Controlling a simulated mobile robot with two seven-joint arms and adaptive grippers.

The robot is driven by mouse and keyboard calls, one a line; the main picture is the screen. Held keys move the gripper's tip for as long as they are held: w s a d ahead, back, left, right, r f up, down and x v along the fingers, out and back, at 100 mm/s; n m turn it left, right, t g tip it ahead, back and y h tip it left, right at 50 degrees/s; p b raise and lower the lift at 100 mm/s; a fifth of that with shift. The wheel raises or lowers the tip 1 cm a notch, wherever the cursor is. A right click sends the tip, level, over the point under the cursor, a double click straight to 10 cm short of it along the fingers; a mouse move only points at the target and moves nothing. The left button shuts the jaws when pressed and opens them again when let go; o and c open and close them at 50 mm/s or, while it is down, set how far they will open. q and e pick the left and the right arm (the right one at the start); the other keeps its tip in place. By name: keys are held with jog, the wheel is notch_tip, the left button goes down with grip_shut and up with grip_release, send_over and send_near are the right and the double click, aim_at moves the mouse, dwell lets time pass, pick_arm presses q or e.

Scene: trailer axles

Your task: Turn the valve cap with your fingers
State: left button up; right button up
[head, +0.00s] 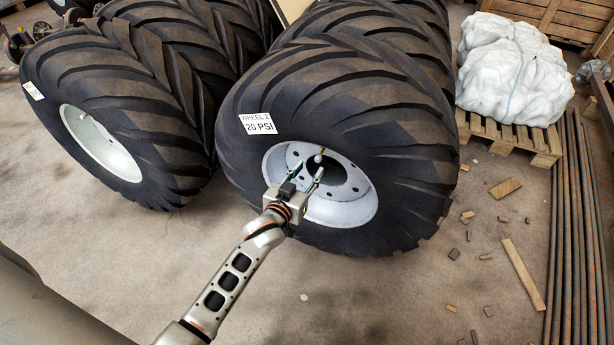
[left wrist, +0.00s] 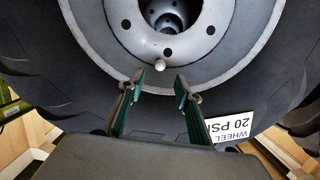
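The valve cap (head: 318,158) is a small pale knob in front of the grey rim (head: 345,205) of the wheel labelled "WHEEL 2, 20 PSI". In the left wrist view the cap (left wrist: 160,65) stands just beyond the fingertips, roughly centred between them. My left gripper (head: 308,170) is open, its two green-lined fingers spread toward the rim. It also shows in the left wrist view (left wrist: 160,82), with nothing between the fingers. The cap appears clear of both fingers. My right gripper is in neither view.
The big black tyre (head: 420,165) surrounds the rim, and another wheel (head: 100,140) stands to its left. A pallet (head: 505,138) with a white wrapped load (head: 510,70) is at the back right. Long rods (head: 575,240) and wood scraps (head: 522,272) lie on the right floor.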

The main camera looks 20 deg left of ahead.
aim_at(317, 161)
pick_arm(q)
jog(key=w, duration=0.1)
jog(key=w+f+b, duration=0.1)
jog(key=w, duration=0.2)
jog(key=shift+w+d+f, duration=0.1)
jog(key=shift+w+f, duration=0.2)
jog(key=shift+w+b, duration=0.3)
jog(key=shift+w, duration=0.5)
jog(key=shift+r, duration=0.1)
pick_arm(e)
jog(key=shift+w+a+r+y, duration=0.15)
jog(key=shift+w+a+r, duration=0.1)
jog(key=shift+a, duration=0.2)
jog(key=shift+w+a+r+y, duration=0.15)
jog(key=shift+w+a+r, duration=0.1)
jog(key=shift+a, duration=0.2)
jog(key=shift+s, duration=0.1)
pick_arm(q)
grip_shut()
jog(key=m+y, duration=0.1)
jog(key=m, duration=0.1)
jog(key=shift+d+m, duration=0.2)
jog(key=shift+m, duration=0.2)
jog(key=m+y, duration=0.1)
jog(key=m, duration=0.2)
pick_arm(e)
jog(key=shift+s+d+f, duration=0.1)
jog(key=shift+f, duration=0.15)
